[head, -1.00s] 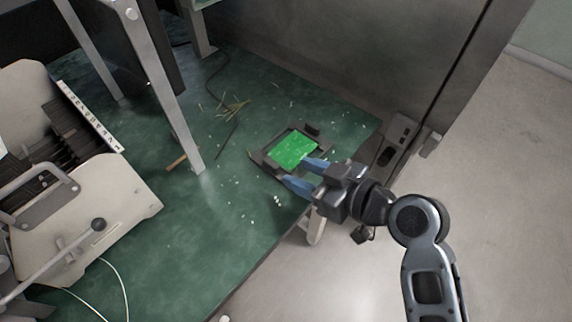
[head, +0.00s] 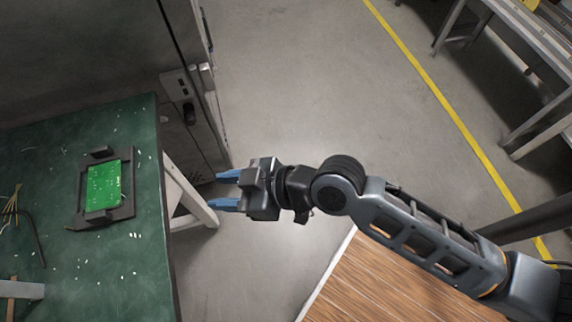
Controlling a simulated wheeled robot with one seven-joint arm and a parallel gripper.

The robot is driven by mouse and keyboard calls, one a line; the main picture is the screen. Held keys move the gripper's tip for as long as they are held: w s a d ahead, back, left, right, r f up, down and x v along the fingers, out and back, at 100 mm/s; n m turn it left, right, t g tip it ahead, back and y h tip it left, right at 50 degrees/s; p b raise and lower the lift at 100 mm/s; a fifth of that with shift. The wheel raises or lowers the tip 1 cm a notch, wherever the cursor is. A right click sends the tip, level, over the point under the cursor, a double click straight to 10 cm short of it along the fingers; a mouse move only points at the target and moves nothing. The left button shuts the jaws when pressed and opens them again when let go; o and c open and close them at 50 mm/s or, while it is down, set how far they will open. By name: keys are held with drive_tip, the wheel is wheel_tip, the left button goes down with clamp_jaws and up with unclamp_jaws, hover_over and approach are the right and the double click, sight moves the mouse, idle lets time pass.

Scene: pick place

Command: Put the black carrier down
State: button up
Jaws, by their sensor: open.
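The black carrier (head: 126,211) lies flat on the green tabletop at the left of the head view, near the table's right edge. A green circuit board (head: 104,186) sits inside its frame. My gripper (head: 218,190) is to the right of the carrier, past the table edge and over the floor. Its two blue fingers are apart, point left and have nothing between them. The gripper does not touch the carrier.
The green table (head: 105,270) has white scraps and a dark cable on it. A dark cabinet (head: 90,50) stands behind it. A wooden surface (head: 390,285) is at the lower right. Grey floor (head: 320,90) lies open in the middle, and a metal bench (head: 540,40) is at the upper right.

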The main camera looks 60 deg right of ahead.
drive_tip(key=s+d+r+m+t+h, duration=0.2)
drive_tip(key=s+d+m+h, duration=0.35)
drive_tip(key=s, duration=0.75)
drive_tip(key=s+d+r+t, duration=0.1)
drive_tip(key=s+d+r, duration=0.2)
drive_tip(key=s+r, duration=0.6)
drive_tip(key=shift+r+t, duration=0.25)
drive_tip(key=shift+t, duration=0.15)
drive_tip(key=shift+d+n, duration=0.1)
drive_tip(key=shift+n, duration=0.15)
